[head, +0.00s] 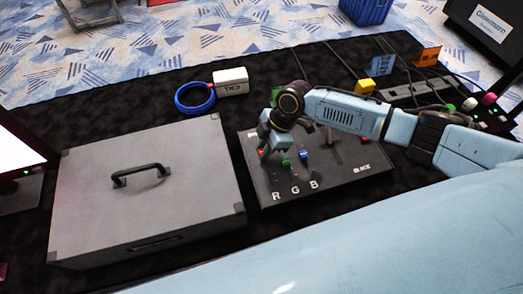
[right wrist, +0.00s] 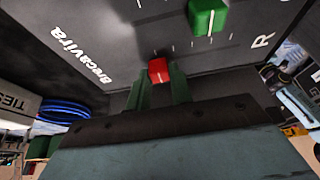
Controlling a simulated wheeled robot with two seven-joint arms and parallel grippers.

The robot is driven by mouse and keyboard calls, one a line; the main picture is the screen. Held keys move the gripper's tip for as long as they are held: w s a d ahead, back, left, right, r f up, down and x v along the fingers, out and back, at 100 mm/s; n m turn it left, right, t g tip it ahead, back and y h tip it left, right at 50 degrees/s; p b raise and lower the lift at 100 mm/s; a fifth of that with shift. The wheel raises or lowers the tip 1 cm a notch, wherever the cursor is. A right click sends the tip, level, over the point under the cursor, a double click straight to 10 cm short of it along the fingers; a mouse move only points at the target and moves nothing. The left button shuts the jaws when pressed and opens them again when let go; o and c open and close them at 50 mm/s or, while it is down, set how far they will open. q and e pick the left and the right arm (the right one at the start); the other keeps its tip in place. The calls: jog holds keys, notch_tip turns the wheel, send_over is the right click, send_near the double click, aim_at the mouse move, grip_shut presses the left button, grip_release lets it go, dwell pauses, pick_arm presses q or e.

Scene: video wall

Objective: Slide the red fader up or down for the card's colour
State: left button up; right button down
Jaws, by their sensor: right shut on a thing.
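The black fader panel (head: 335,177) lies on the black cloth in the head view, lettered R, G, B and BLACK. My right gripper (head: 264,151) is at its left side, over the R column. In the right wrist view the red fader (right wrist: 159,71) sits between the green fingers of the right gripper (right wrist: 160,88), which are shut on it. The green fader (head: 286,162) and blue fader (head: 304,155) stand beside it. My left gripper is out of view.
A large grey case (head: 95,185) with a black handle stands left of the panel. A blue cable ring (head: 180,98) and white box (head: 231,81) lie behind. A yellow block (head: 365,87) and cables lie beyond my right arm.

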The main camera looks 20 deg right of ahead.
jog(key=c, duration=1.2)
grip_release()
jog(key=shift+w, duration=0.25)
jog(key=shift+c, duration=0.2)
jog(key=shift+r, duration=0.1)
jog(key=p+v, duration=0.1)
jog(key=v, duration=1.2)
jog(key=shift+d, duration=0.15)
